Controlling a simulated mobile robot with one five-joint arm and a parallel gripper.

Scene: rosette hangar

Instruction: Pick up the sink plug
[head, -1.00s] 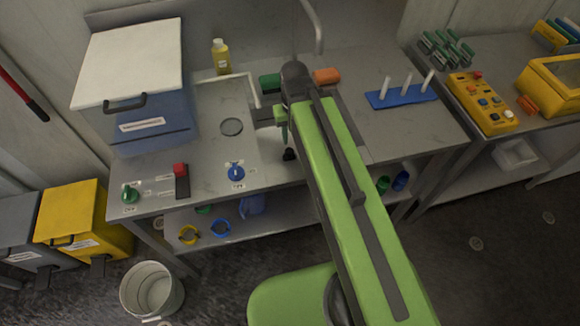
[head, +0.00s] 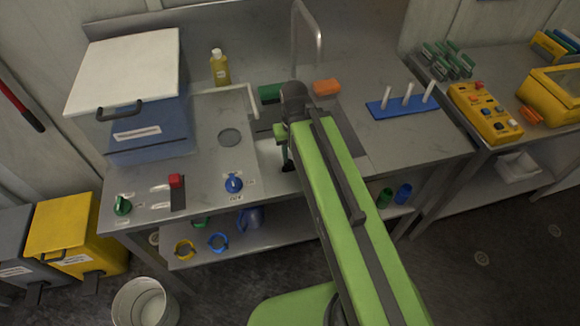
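My gripper (head: 286,154) points down over the counter, left of my green arm, at the sink area behind the arm. It is small and partly hidden by the arm, so I cannot tell whether its fingers are open or shut. A small dark piece (head: 288,166) shows at its lower end. It may be the sink plug or a fingertip; I cannot tell which, nor whether it is held. A flat grey disc (head: 230,137) lies on the counter to the left. The tap (head: 309,30) arches behind the arm. Much of the sink area is hidden by my arm.
On the counter (head: 210,160) are a blue box with white lid (head: 130,70), a yellow bottle (head: 219,70), green (head: 269,93) and orange (head: 326,87) blocks, a blue peg rack (head: 400,105) and knobs (head: 233,183). A bucket (head: 145,303) stands on the floor.

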